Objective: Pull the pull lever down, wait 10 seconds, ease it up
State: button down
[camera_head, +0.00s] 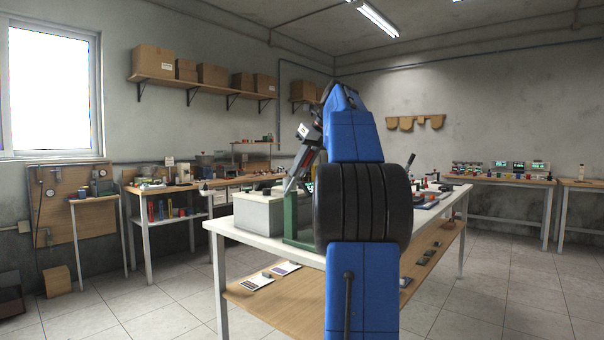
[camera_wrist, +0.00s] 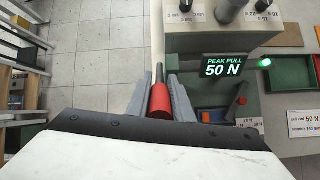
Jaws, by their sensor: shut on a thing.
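The pull lever shows in the wrist view as a red grip (camera_wrist: 160,100) with a dark rod running up from it. My gripper (camera_wrist: 161,92) has its two grey fingers on either side of the red grip and is shut on it. A black display (camera_wrist: 223,67) to the right reads "PEAK PULL 50 N" in green. A green lamp (camera_wrist: 265,62) beside it is lit. In the head view my blue arm hides most of the lever's green stand (camera_head: 291,215); I cannot make out the red grip there.
A white-topped bench (camera_head: 228,229) carries the lever stand, a pale box (camera_head: 257,215) and small items farther right. Side tables and shelves line the walls. Tiled floor (camera_head: 503,285) is clear at the right. A card (camera_wrist: 303,121) reading 50 N lies right in the wrist view.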

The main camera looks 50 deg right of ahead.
jog(key=shift+w+r+g, duration=0.15)
jog(key=shift+w+g, duration=0.15)
jog(key=shift+w, duration=0.05)
dwell(0.3)
jog(key=c, duration=1.6)
grip_release()
jog(key=shift+o, duration=0.2)
jog(key=shift+r, duration=0.1)
